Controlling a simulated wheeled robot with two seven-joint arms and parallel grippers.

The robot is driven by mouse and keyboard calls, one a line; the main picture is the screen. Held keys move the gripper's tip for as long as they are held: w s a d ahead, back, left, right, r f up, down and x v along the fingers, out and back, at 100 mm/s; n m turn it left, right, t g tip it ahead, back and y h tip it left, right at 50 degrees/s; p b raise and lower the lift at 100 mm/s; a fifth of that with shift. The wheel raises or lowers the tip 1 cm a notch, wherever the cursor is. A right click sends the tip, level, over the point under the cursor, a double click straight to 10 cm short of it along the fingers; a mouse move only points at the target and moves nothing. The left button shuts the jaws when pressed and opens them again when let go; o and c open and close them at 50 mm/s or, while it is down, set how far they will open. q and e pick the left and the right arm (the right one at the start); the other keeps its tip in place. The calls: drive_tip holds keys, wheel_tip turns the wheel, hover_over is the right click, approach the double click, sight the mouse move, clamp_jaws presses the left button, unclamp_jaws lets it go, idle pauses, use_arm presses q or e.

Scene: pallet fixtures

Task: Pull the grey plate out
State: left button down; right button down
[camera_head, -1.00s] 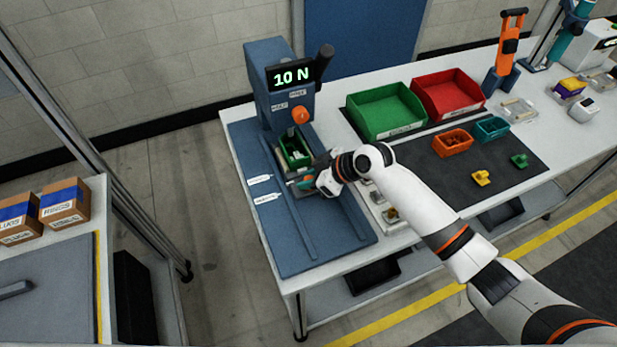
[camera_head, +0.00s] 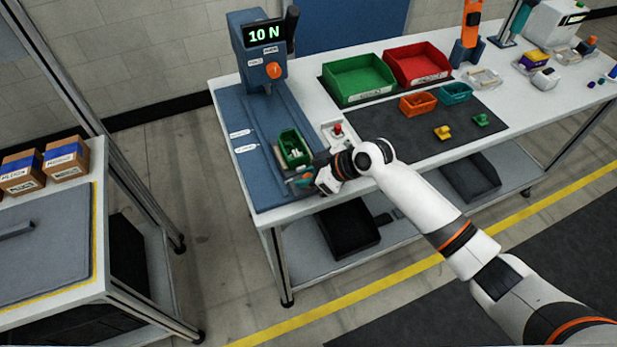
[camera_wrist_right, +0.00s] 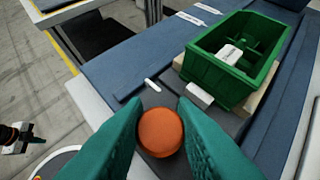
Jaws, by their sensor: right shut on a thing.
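The grey plate (camera_wrist_right: 160,95) lies flat on the blue base, between the rails, with the green bin (camera_head: 293,148) on it. The bin also shows in the wrist view (camera_wrist_right: 235,60), with small white pieces in it. An orange round knob (camera_wrist_right: 160,132) is at the plate's near end. My right gripper (camera_head: 297,180) is shut on this knob; its teal fingers (camera_wrist_right: 160,125) are on either side of it. The plate and bin are well in front of the press, near the table's front edge. What seems to be my left gripper (camera_wrist_right: 20,138) shows small at the wrist view's left edge.
The blue press (camera_head: 262,55) with a "10 N" display stands behind, its base (camera_head: 240,105) clear beneath. A red button box (camera_head: 337,133) is right of the bin. Green (camera_head: 357,80) and red (camera_head: 418,65) bins stand further right. The floor in front is free.

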drive_tip(key=shift+s+f, duration=0.1)
drive_tip(key=c, duration=1.5)
unclamp_jaws()
use_arm(q)
drive_tip(key=shift+w+a+r, duration=0.1)
drive_tip(key=shift+w, duration=0.2)
use_arm(e)
drive_tip(key=shift+o, duration=0.2)
drive_tip(key=shift+s+d, duration=0.15)
